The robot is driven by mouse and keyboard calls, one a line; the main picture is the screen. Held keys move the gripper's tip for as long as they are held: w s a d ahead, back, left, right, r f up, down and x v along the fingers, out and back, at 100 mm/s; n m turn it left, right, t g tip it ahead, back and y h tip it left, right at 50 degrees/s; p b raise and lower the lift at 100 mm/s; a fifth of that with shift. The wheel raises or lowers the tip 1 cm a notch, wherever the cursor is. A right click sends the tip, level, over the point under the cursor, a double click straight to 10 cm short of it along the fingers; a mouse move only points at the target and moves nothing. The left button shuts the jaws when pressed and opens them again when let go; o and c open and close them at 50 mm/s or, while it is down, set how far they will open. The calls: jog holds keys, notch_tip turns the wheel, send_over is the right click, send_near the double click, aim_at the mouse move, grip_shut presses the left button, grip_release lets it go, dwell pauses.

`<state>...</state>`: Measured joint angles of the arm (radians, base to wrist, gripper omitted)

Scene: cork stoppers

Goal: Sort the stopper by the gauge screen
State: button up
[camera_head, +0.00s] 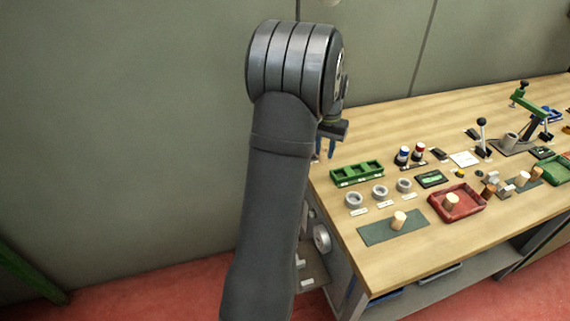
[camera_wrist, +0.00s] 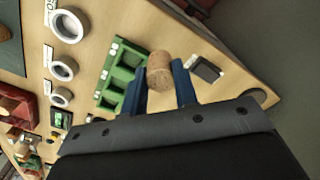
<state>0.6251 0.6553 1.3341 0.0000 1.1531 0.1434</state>
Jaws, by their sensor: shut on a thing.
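A tan cork stopper (camera_wrist: 160,72) is held between the two blue fingers of my gripper (camera_wrist: 159,80) in the wrist view. It looks to be above the bench near the green compartment tray (camera_wrist: 104,93).
Three grey rings (camera_head: 380,192) with labels stand before the green tray. Other stoppers rest on a green mat (camera_head: 375,233), in a red tray (camera_head: 471,211) and to the right.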

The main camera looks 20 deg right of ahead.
notch_tip(320, 180, up, 3)
jog(key=m, duration=0.1)
send_over(339, 177)
jog(key=shift+s+d+f, duration=0.1)
jog(key=shift+f, duration=3)
jog(key=shift+f, duration=1.3)
jog(key=o, duration=1.1)
notch_tip(339, 177, up, 17)
jog(key=shift+r, duration=0.2)
jog(key=shift+f, duration=0.15)
